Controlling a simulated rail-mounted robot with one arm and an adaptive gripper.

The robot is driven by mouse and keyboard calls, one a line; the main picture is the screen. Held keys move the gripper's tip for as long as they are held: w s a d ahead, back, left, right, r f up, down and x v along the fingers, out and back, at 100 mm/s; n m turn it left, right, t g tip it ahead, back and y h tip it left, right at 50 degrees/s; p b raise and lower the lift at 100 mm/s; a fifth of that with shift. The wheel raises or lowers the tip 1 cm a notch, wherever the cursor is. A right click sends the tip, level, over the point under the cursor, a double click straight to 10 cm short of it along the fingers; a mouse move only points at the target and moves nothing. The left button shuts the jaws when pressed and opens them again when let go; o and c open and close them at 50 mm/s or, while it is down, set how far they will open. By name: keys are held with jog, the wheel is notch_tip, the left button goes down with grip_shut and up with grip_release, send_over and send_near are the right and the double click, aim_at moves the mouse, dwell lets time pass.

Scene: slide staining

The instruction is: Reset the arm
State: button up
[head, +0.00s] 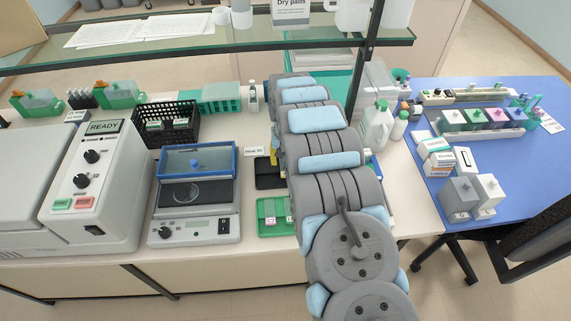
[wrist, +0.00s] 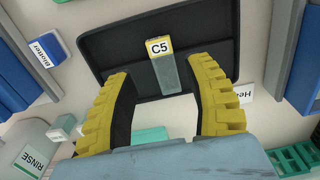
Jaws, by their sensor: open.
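My gripper (wrist: 160,72) shows in the wrist view with its two yellow ridged fingers spread apart and nothing held between them. A glass slide (wrist: 169,76) with a yellow label reading C5 lies on a black tray (wrist: 115,50), in view between the fingertips. How high the fingers are above the tray I cannot tell. In the head view my arm reaches from the bottom up over the bench and hides most of the gripper. The black tray (head: 268,174) shows partly there, just left of my arm.
A green holder (head: 270,222) with labelled slides sits nearer the front, beside my arm. A balance-like device with a blue lid (head: 196,160) and a READY machine (head: 95,180) stand left. White bottles (head: 378,128) stand right of my arm. A glass shelf (head: 200,40) spans the back.

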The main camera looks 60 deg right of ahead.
jog(key=shift+r, duration=2.8)
jog(key=shift+r, duration=0.1)
